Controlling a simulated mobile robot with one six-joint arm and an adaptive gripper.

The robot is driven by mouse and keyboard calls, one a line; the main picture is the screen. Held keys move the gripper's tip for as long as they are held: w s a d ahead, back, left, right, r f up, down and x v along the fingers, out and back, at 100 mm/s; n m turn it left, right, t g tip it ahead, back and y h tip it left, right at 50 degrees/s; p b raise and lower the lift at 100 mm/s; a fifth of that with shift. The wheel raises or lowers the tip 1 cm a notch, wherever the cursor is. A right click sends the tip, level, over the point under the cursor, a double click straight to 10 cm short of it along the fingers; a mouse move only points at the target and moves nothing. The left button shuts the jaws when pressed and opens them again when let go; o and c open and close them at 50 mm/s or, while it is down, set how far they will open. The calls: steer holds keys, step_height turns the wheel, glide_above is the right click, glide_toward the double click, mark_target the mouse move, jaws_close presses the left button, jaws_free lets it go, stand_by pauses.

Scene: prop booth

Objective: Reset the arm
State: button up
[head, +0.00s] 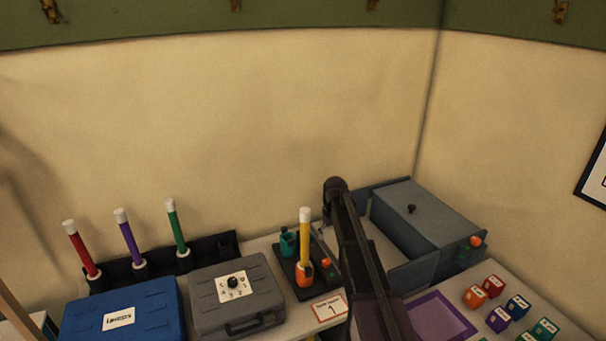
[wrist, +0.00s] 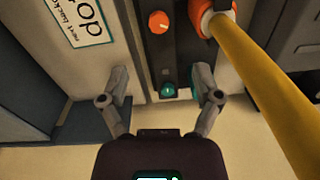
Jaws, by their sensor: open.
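My arm (head: 358,255) rises from the bottom of the head view and ends beside the yellow stick (head: 305,235). In the wrist view my gripper (wrist: 164,88) is open, its two grey fingers spread wide with nothing held. Between and beyond the fingertips lies a small teal part (wrist: 169,90) on a dark base. The yellow stick also crosses the right of the wrist view (wrist: 262,90), in its orange holder, apart from the fingers. In the head view my fingers are mostly hidden by the arm.
A dark base (head: 288,274) holds the stick and a teal piece (head: 288,243). Left are a grey case (head: 210,312), a blue case (head: 85,318) and a rack (head: 215,250) with red, purple and green sticks. Right are a grey-blue box (head: 425,215), a purple frame (head: 450,300) and several coloured blocks (head: 475,296).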

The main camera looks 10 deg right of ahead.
steer(key=s+m, duration=0.2)
steer(key=s, duration=2.6)
steer(key=shift+a+m, duration=0.4)
